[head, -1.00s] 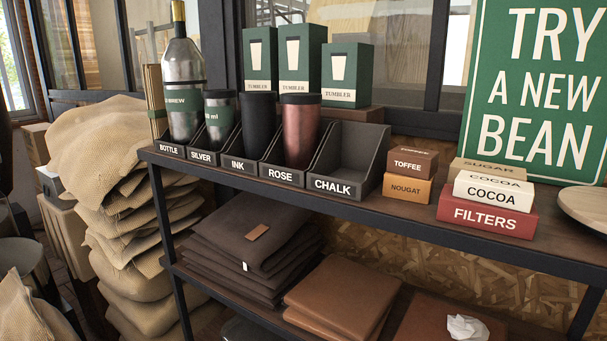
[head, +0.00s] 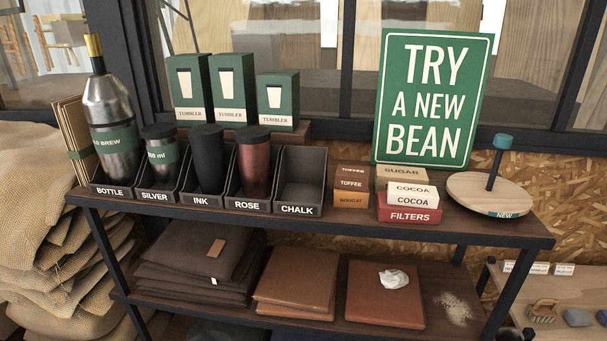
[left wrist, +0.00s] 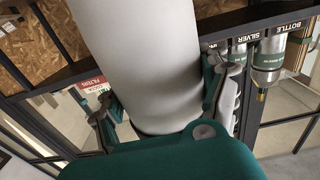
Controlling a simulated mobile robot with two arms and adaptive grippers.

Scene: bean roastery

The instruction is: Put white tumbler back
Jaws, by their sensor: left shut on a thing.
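The white tumbler (left wrist: 145,60) fills the middle of the left wrist view. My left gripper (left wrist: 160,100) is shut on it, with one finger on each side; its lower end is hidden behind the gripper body. Neither gripper shows in the head view. In the head view the slot labelled CHALK (head: 301,180) is empty, at the right end of the row of slots. The slots BOTTLE, SILVER, INK and ROSE to its left hold a steel bottle (head: 112,120), a silver tumbler (head: 161,160), a black tumbler (head: 207,160) and a rose tumbler (head: 253,163).
Small boxes labelled TOFFEE (head: 351,184) and FILTERS (head: 408,216) stand right of CHALK. A round wooden stand (head: 489,196) is at the shelf's right end. Green tumbler boxes (head: 277,101) stand behind the slots. Folded cloths (head: 200,260) lie on the lower shelf.

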